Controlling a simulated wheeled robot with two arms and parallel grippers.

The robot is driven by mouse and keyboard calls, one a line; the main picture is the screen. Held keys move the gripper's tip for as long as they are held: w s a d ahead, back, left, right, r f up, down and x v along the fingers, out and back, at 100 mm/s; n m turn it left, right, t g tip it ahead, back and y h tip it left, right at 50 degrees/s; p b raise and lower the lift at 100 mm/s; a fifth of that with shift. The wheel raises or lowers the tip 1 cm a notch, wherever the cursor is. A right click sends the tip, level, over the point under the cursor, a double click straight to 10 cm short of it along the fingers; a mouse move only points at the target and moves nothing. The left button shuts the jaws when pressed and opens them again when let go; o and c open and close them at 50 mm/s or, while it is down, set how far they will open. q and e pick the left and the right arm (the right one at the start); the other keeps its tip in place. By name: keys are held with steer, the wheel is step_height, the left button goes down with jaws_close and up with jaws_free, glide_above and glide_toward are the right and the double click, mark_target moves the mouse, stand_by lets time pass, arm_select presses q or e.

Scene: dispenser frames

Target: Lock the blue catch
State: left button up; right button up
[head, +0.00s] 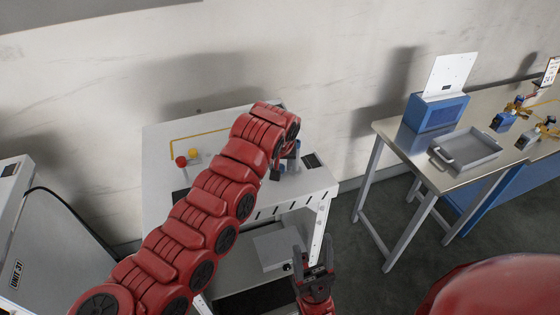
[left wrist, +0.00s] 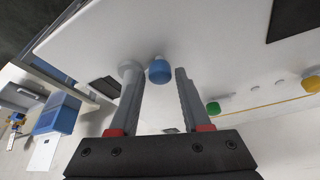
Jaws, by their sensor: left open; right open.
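The blue catch (left wrist: 160,72) shows in the left wrist view as a small rounded blue knob on a pale panel. It lies between the fingertips of my left gripper (left wrist: 155,75), nearer the left finger; I cannot tell whether they touch. That gripper is open. In the head view my left gripper (head: 286,164) is over the right end of the white bench (head: 316,185), mostly hidden by my red arm, which also hides most of the catch area. My right gripper (head: 315,272) is open and empty, low in front of the bench.
A red knob (head: 181,161) and a yellow knob (head: 193,153) stand on the bench's left. A green knob (left wrist: 213,108) shows in the left wrist view. A metal table (head: 478,180) at right holds a blue box (head: 436,113) and grey tray (head: 466,150). Floor between is clear.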

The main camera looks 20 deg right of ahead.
arm_select(q)
jaws_close()
steer(key=shift+f+b, duration=0.15)
steer(key=shift+b, duration=0.2)
steer(key=m+b, duration=0.1)
steer(key=b, duration=0.1)
steer(key=m+h+b, duration=0.1)
steer(key=b, duration=0.1)
steer(key=m+b, duration=0.1)
steer(key=b, duration=0.1)
steer(key=shift+w+a+f, duration=0.1)
steer(key=shift+w+f, duration=0.05)
steer(key=shift+f, duration=0.1)
steer(key=shift+r+m+g+h+b, duration=0.4)
steer(key=shift+m+b, duration=0.2)
steer(key=shift+m, duration=0.3)
steer(key=shift+r, duration=0.1)
jaws_free()
